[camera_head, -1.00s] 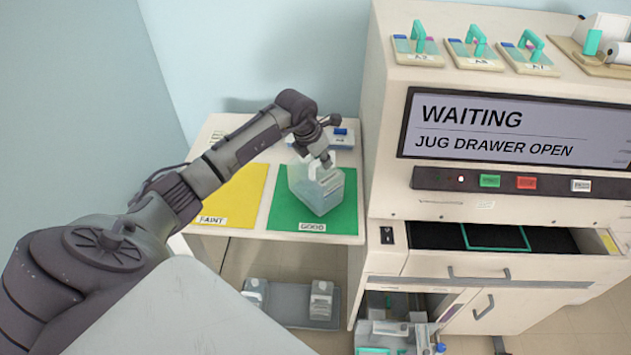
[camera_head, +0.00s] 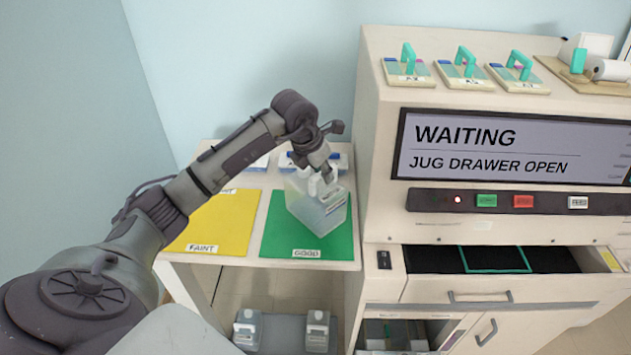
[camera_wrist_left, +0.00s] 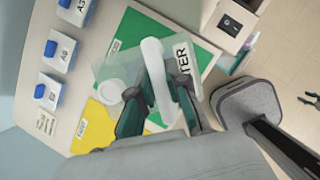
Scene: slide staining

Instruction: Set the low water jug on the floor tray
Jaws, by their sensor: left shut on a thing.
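A translucent water jug (camera_head: 318,212) with a white handle is over the green GOOD mat (camera_head: 280,240). My left gripper (camera_head: 330,178) is shut on its handle from above. In the left wrist view the fingers (camera_wrist_left: 160,105) close around the white handle, and part of a label reading "TER" shows on the jug (camera_wrist_left: 115,68). I cannot tell whether the jug touches the mat. The grey floor tray (camera_head: 283,330) lies below the side table with two jugs on it, one at the left (camera_head: 247,330) and one at the right (camera_head: 318,330).
A yellow FAINT mat (camera_head: 215,225) lies beside the green one. Blue-topped slide boxes stand behind them. The machine (camera_head: 375,130) at the right shows "WAITING, JUG DRAWER OPEN". Its upper drawer (camera_head: 480,288) is open, and an open compartment (camera_head: 395,335) below holds containers.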

